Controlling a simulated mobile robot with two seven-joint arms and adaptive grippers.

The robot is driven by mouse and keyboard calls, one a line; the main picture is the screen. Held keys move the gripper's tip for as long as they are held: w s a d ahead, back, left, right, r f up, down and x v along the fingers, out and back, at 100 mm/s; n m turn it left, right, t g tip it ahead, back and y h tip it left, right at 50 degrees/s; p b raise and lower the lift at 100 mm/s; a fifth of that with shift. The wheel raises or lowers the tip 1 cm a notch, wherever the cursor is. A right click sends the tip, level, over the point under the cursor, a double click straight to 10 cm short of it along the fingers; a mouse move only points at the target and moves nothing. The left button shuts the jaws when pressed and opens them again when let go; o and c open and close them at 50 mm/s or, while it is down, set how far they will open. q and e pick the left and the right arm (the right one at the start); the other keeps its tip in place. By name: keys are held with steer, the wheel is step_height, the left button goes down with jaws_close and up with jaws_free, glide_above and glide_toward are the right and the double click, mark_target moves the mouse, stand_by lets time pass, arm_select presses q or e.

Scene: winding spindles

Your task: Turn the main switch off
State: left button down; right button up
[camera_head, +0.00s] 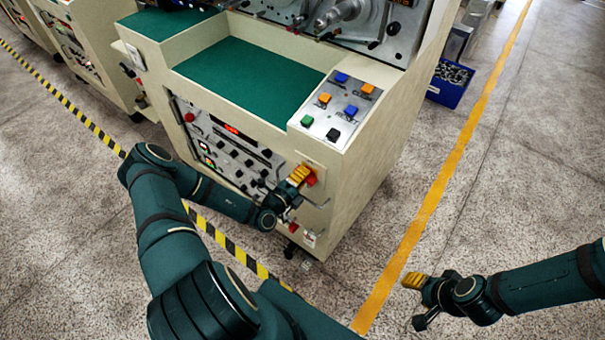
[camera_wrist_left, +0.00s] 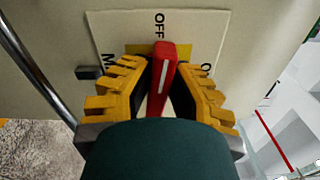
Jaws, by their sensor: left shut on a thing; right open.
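The main switch has a red handle (camera_wrist_left: 160,78) with a white line, on a yellow patch of a pale plate (camera_wrist_left: 108,28) in the left wrist view. The handle's far end lies close below the word OFF. Other lettering on the plate is partly covered. My left gripper (camera_wrist_left: 163,72) has its yellow fingers on both sides of the handle, shut on it. In the head view, my left gripper (camera_head: 298,175) is at the front right of the cream machine, and a bit of the red switch (camera_head: 311,180) shows beside it. My right gripper (camera_head: 414,281) is open and empty above the floor.
The machine (camera_head: 375,150) has a button panel (camera_head: 341,107) on top and a knob panel (camera_head: 222,143) in front. A metal bar (camera_wrist_left: 35,65) runs beside the switch plate. A blue bin (camera_head: 450,84) stands behind at right. Floor on the right is clear.

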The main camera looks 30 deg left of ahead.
arm_select(q)
steer(key=shift+n, duration=0.9)
steer(key=shift+w, duration=0.1)
steer(key=c, duration=0.9)
jaws_free()
steer(key=s, duration=1.2)
steer(key=shift+a, duration=0.4)
